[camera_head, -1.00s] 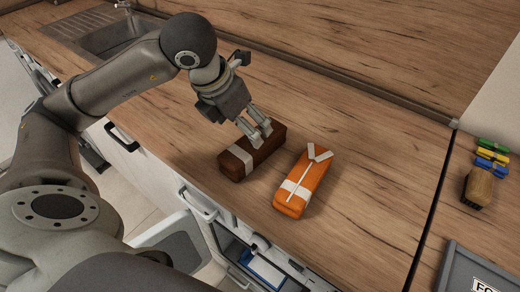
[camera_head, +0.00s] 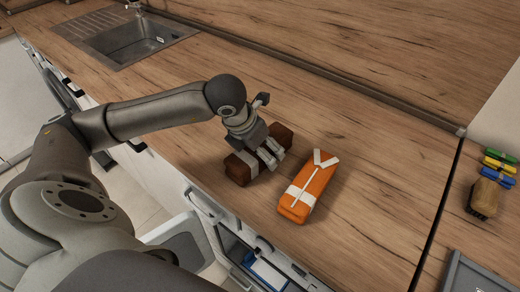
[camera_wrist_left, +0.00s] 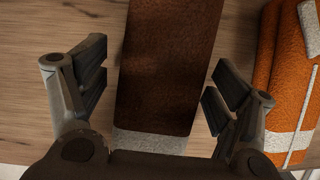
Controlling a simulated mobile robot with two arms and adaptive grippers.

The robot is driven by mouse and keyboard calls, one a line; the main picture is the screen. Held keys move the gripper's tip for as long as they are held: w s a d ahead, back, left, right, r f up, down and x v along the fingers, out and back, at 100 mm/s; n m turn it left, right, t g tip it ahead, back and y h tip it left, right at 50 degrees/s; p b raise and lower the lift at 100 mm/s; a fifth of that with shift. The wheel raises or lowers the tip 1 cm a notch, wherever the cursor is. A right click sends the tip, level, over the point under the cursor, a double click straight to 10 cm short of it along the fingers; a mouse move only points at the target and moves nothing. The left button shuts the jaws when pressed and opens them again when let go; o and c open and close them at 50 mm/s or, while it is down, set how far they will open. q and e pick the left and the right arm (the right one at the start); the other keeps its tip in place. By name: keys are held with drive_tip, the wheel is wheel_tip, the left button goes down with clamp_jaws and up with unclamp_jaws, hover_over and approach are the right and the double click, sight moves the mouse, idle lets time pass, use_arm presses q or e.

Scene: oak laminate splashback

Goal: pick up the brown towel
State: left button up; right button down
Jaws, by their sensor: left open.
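The brown towel (camera_head: 238,173) is a folded block with a white band, lying on the wooden counter. My left gripper (camera_head: 270,157) is over its middle and hides part of it in the head view. In the left wrist view the brown towel (camera_wrist_left: 168,65) runs between the two spread fingers of my left gripper (camera_wrist_left: 158,90), with a gap on each side. The white band shows at its near end. The left gripper is open and holds nothing. My right gripper is not in view.
An orange towel (camera_head: 308,190) with white bands lies close to the right of the brown one; its edge also shows in the wrist view (camera_wrist_left: 280,90). A sink (camera_head: 140,38) is at the back left. Several coloured clips and a brush (camera_head: 485,197) lie at the far right. An open drawer (camera_head: 262,268) is below the counter.

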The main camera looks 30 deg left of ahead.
use_arm(q)
drive_tip(key=c, duration=1.2)
drive_tip(key=shift+c, duration=0.2)
